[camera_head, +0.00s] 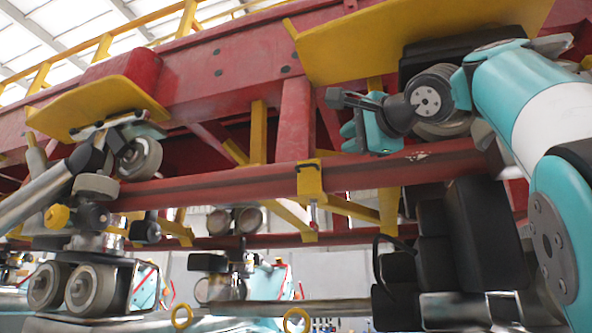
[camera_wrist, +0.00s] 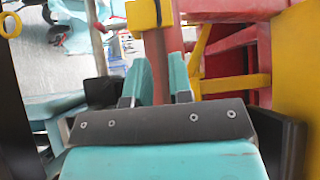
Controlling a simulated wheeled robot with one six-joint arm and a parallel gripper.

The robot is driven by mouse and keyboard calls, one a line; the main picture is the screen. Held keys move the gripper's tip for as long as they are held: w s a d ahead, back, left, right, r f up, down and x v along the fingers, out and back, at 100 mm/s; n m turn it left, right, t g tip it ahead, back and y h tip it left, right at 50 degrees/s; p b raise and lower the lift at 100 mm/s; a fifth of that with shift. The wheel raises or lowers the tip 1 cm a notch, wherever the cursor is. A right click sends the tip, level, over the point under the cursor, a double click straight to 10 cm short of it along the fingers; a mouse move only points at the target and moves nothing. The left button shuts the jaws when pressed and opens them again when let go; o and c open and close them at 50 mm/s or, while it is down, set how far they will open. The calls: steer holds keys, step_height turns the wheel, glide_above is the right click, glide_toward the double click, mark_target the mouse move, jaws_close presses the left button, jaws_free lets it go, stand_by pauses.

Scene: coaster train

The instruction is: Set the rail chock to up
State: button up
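A yellow block clamped on the red rail, which looks like the rail chock (camera_head: 311,180), sits near the middle of the head view, with a thin metal pin hanging below it. In the wrist view the yellow block (camera_wrist: 146,14) is at the top, just beyond the fingertips. My gripper (camera_head: 362,132) is above the rail, up and to the right of the block, and apart from it. In the wrist view its two teal fingers (camera_wrist: 160,72) stand apart with a gap and nothing between them. Whether the block counts as up or down I cannot tell.
The long red rail (camera_head: 240,186) runs across under a red beam (camera_head: 235,62). Yellow plates (camera_head: 420,35) and yellow struts (camera_head: 259,130) hang close above and behind my gripper. Wheel assemblies (camera_head: 85,287) stand at the left, and dark seats (camera_head: 475,235) below right.

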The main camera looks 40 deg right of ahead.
mark_target(306, 165)
steer(key=w+p, duration=0.2)
steer(key=w, duration=0.3)
steer(key=w+d+r+p, duration=0.1)
steer(key=w+p, duration=0.2)
steer(key=w, duration=0.3)
steer(key=w+d+p, duration=0.1)
steer(key=w+p, duration=0.2)
steer(key=w, duration=0.3)
steer(key=shift+r, duration=0.3)
steer(key=shift+s, duration=0.1)
jaws_close()
